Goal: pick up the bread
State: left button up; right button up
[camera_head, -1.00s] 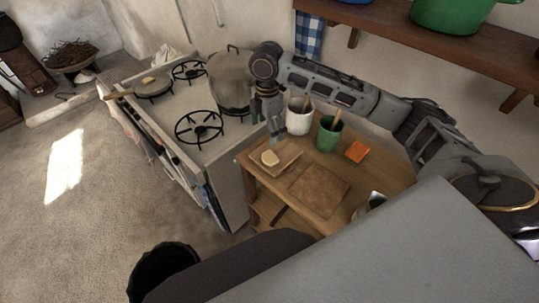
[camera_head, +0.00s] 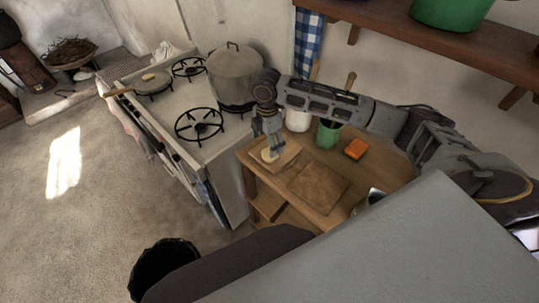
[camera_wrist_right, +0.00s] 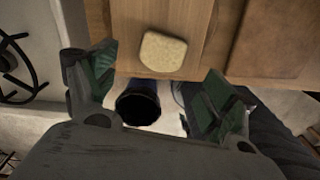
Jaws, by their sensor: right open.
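The bread (camera_head: 268,156) is a pale, rounded slice lying flat on a small wooden board (camera_head: 287,158) at the left end of the wooden table. My left gripper is not in view.
A brown cutting board (camera_head: 318,187) lies beside the small board. A green cup (camera_head: 328,134), a white cup (camera_head: 298,121) and an orange block (camera_head: 355,149) stand behind. The stove (camera_head: 165,120) with a large pot (camera_head: 235,75) adjoins the table's left side.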

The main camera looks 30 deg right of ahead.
jog(key=shift+f, duration=0.45)
jog(key=shift+d+f+p, duration=0.15)
jog(key=shift+f+p, duration=0.05)
jog(key=shift+f, duration=1.1)
jog(key=shift+d+f+p, duration=0.1)
jog(key=shift+f+p, duration=0.05)
jog(key=shift+f, duration=1.15)
jog(key=shift+s, duration=0.1)
jog(key=c, duration=0.9)
